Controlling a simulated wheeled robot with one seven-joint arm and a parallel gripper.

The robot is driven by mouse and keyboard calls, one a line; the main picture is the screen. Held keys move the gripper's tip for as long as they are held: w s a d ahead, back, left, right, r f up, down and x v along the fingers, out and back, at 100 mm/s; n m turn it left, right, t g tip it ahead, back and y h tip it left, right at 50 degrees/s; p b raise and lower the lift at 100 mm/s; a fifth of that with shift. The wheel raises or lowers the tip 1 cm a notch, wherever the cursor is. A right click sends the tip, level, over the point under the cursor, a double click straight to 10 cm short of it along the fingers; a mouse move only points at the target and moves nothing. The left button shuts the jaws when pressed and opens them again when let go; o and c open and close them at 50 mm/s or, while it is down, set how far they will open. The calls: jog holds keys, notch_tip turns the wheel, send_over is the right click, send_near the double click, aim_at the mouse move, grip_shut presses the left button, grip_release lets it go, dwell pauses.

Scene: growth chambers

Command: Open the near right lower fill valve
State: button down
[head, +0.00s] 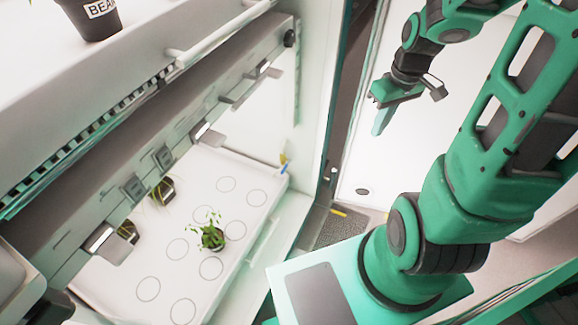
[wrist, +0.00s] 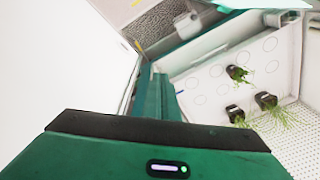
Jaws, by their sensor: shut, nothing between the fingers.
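My gripper (head: 381,118) is in the upper middle of the head view, raised to the right of the growth chamber and apart from it. Its green fingers are together and empty; they also show in the wrist view (wrist: 158,95). A small blue piece (head: 284,169) and a small yellow piece (head: 283,158) sit at the right end of the lower shelf tray in the head view. They may be valve handles, but they are too small to tell. No valve can be made out clearly in the wrist view.
The lower white tray (head: 150,291) has ringed holes and several potted plants, one a leafy green plant (head: 211,236). A shelf with lamps hangs over it. A black labelled pot (head: 92,17) stands on the upper shelf. White chamber walls stand close to my arm.

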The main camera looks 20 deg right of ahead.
jog(key=w+a+f+n+t+y, duration=0.2)
jog(key=w+a+f+n, duration=0.25)
jog(key=w+f, duration=0.55)
jog(key=n+t+y, duration=0.3)
jog(key=t+y, duration=0.1)
send_over(286, 166)
jog(key=s, duration=0.2)
notch_tip(286, 166, down, 22)
jog(key=shift+s+d+f, duration=0.1)
jog(key=shift+d+f, duration=0.05)
jog(key=shift+f, duration=0.8)
jog(key=shift+d+f, duration=0.15)
jog(key=shift+f, duration=0.8)
